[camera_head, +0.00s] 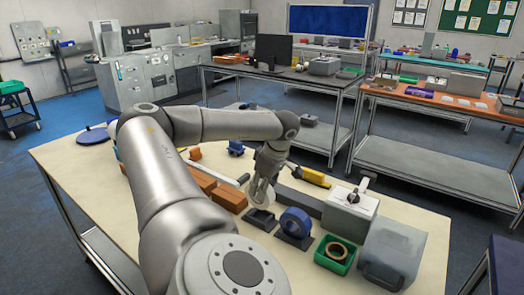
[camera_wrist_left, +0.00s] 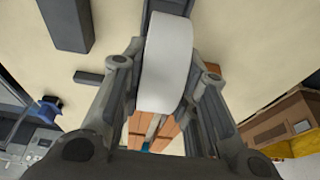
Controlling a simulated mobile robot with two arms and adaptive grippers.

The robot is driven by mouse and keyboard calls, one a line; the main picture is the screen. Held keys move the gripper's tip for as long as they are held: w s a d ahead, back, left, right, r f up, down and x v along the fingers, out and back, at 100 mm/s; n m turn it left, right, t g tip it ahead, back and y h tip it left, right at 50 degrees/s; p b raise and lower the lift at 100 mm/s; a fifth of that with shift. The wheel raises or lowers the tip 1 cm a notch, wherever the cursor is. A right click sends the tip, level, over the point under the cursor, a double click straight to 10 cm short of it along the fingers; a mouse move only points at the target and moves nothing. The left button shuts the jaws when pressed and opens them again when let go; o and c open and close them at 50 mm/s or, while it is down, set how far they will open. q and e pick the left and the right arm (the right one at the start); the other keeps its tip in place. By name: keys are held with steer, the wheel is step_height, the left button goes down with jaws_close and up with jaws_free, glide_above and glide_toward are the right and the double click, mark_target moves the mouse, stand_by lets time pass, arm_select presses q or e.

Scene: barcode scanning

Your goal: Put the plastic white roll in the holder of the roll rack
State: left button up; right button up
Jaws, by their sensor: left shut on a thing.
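The white plastic roll (camera_wrist_left: 166,62) is gripped between the two fingers of my left gripper (camera_wrist_left: 165,75) in the left wrist view. In the head view my left gripper (camera_head: 265,180) points down over the table with the white roll (camera_head: 261,193) partly hidden in it. A dark grey holder (camera_head: 260,221) of the roll rack stands just below and in front of the roll and looks empty. Beside it to the right, another holder carries a blue roll (camera_head: 296,222). Whether the white roll touches the holder I cannot tell. My right gripper does not show.
Brown blocks (camera_head: 229,198) lie left of the gripper. A green box (camera_head: 335,253) with a brown ring in it and a grey bin (camera_head: 393,254) stand at the right. A white-topped device (camera_head: 350,203) and a yellow tool (camera_head: 311,176) are behind.

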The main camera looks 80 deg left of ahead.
arm_select(q)
steer(key=shift+f, duration=2.25)
steer(key=o, duration=1.1)
steer(key=shift+o, duration=0.2)
steer(key=v, duration=1.2)
